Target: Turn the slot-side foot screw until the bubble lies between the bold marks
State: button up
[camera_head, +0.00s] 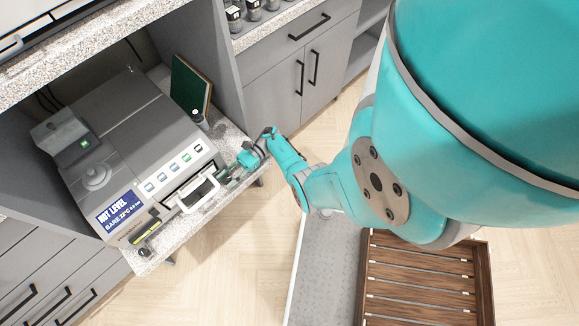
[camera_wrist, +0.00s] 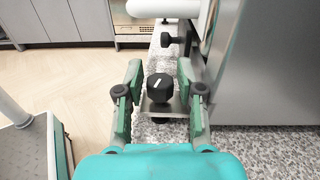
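In the wrist view a black foot screw knob (camera_wrist: 160,90) with a white mark stands between the fingers of my gripper (camera_wrist: 160,72). The fingers are apart, with a narrow gap on each side of the knob. In the head view my gripper (camera_head: 240,167) is at the autoclave's right front corner. A second black knob (camera_wrist: 168,40) is farther off; it also shows at lower left in the head view (camera_head: 145,252).
A white handle (camera_head: 198,191) juts from the autoclave's front. A green board (camera_head: 190,86) and a small dark bottle (camera_head: 199,118) stand behind my gripper. A wooden slatted rack (camera_head: 420,280) and a grey tray surface (camera_head: 327,260) lie at lower right. The floor between is clear.

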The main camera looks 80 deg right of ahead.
jog(key=m+t+h, duration=0.6)
jog(key=h, duration=0.1)
jog(key=shift+a+m+t, duration=0.1)
jog(key=shift+m+t, duration=0.2)
jog(key=m+h, duration=0.3)
jog(key=h, duration=0.2)
jog(key=m+t+h, duration=0.1)
jog(key=m+h, duration=0.2)
jog(key=h, duration=0.2)
jog(key=shift+m+t, duration=0.3)
